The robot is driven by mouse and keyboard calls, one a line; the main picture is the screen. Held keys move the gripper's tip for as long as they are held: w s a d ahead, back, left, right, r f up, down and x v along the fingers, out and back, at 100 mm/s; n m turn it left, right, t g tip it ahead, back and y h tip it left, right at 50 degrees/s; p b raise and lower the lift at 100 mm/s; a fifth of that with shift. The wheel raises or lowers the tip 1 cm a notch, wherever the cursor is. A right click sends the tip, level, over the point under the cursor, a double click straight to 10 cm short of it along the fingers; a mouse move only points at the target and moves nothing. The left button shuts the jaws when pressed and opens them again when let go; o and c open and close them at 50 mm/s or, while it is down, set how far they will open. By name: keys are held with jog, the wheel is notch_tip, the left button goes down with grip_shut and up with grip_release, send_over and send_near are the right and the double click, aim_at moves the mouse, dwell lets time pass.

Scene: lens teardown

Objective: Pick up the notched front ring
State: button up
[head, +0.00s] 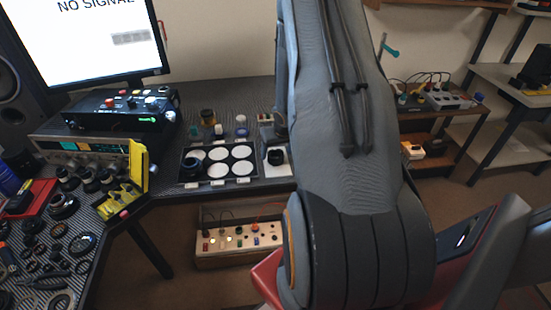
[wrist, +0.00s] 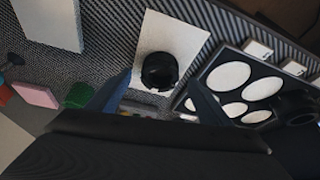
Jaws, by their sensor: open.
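The notched front ring (wrist: 160,70) is a black ring on a white card (wrist: 172,35) in the wrist view. A small gap shows in its near edge. In the head view, a dark round part (head: 276,157) sits on the white card (head: 279,171), right of the tray. My gripper (wrist: 159,80) is open in the wrist view, with one finger to each side of the ring and nothing held. Whether the fingertips are level with the ring or above it, I cannot tell. My arm covers much of the head view, and the fingers cannot be made out there.
A black tray (head: 206,181) with white round pads stands left of the card; a dark ring lies in it. Small bottles (head: 208,118) stand behind the tray. A white block (wrist: 48,22) and a pink block (wrist: 35,95) lie left in the wrist view.

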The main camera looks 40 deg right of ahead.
jog(key=shift+x, duration=1.15)
jog(key=c, duration=1.2)
jog(key=shift+r, duration=0.1)
